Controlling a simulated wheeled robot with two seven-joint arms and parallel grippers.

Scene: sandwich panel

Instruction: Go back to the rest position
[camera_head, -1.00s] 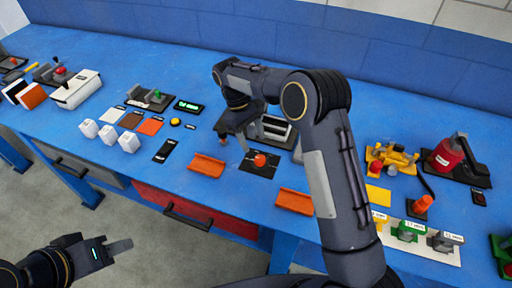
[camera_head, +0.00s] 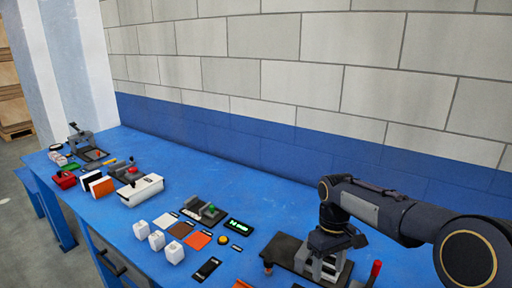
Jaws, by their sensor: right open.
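My right arm comes in from the right edge. Its gripper (camera_head: 338,240) points down above a dark-based fixture with a grey metal frame (camera_head: 318,264) on the blue bench. The gripper is open; I see nothing held in it. I cannot tell if it touches the fixture. My left gripper is out of view.
The blue bench (camera_head: 265,190) runs along a block wall. White cubes (camera_head: 157,240), coloured tiles (camera_head: 198,240), a green display (camera_head: 240,226) and a white box (camera_head: 141,190) lie left of the arm. A grey press (camera_head: 86,142) stands at the far left end.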

